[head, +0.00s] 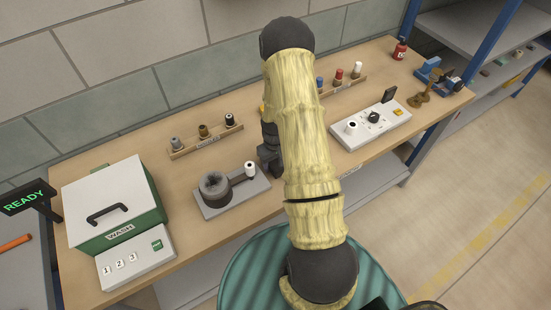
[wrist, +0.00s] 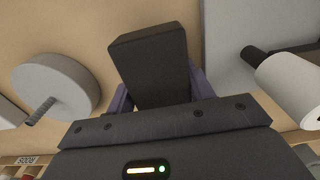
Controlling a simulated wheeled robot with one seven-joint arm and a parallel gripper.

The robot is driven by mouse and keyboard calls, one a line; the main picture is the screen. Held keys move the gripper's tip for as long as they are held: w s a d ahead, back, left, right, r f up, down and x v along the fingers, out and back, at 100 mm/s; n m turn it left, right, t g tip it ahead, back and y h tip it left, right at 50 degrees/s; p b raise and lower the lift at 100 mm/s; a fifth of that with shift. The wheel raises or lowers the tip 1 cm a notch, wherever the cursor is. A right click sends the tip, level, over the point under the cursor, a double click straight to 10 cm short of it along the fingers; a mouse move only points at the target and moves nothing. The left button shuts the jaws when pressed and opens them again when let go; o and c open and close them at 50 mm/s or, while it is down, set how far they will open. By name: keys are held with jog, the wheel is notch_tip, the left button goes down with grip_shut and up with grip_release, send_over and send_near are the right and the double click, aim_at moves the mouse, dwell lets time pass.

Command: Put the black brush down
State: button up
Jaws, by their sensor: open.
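A black block (wrist: 150,62), which I take to be the black brush, stands between the purple fingers of my gripper (wrist: 160,92) in the wrist view. The jaws are open around it. Its lower part in that view is hidden behind the gripper body, and I cannot tell whether it touches the bench. In the head view my arm hides most of the gripper; dark parts show at its left edge, just right of the grey fixture plate (head: 233,192). I cannot make out the brush apart from them there.
The fixture carries a dark round cup (head: 214,186) and a white-capped post (head: 250,169). A spool rack (head: 205,140) stands behind. The green wash box (head: 115,205) is at left, a switch panel (head: 370,127) at right. A pale disc with a rod (wrist: 55,88) lies beside the gripper.

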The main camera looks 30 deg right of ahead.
jog(key=shift+w+a, duration=0.1)
jog(key=shift+a, duration=0.15)
notch_tip(320, 180, up, 12)
jog(key=b, duration=0.3)
jog(key=shift+d+r, duration=0.1)
jog(key=shift+r, duration=0.05)
jog(key=shift+w, duration=0.1)
dwell(0.3)
jog(key=s+a+r+t, duration=0.2)
jog(key=s+a+r, duration=0.9)
jog(key=s+a, duration=0.2)
jog(key=shift+a+r+t, duration=0.25)
jog(key=shift+r+t, duration=0.05)
jog(key=shift+r, duration=0.1)
jog(key=shift+w, duration=0.1)
